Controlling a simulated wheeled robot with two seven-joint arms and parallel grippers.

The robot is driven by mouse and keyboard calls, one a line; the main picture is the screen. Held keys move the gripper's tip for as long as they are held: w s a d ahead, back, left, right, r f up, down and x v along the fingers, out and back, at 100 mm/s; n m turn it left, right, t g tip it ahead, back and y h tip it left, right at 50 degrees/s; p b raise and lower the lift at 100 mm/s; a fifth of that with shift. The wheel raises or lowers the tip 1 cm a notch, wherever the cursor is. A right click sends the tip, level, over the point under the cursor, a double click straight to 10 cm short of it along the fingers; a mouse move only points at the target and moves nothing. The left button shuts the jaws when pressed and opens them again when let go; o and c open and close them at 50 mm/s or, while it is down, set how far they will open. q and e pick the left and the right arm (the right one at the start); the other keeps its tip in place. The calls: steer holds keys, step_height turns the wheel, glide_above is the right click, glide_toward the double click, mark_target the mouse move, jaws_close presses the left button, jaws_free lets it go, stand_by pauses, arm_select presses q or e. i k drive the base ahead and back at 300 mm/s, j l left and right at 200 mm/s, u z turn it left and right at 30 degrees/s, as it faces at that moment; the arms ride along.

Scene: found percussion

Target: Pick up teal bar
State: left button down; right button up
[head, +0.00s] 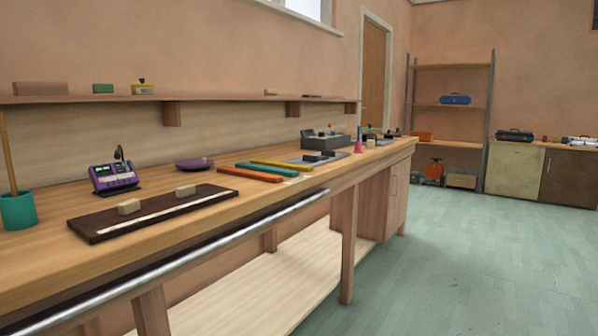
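The teal bar (259,173) lies flat on the wooden workbench (50,259). It sits between an orange bar (236,175) on its near left side and a yellow bar (281,164) on its far side. The three bars lie roughly side by side. Neither of my grippers shows in the head view.
A dark board (97,228) with a pale strip and two small blocks lies nearer on the bench. A metal rail (190,259) runs along the front. The floor (470,255) at right is clear.

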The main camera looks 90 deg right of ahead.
mark_target(285, 173)
steer(key=z, duration=2.7)
steer(key=i+l, duration=0.15)
steer(key=l, duration=0.15)
steer(key=i+l+u, duration=0.1)
steer(key=i+l, duration=0.1)
steer(key=l, duration=0.05)
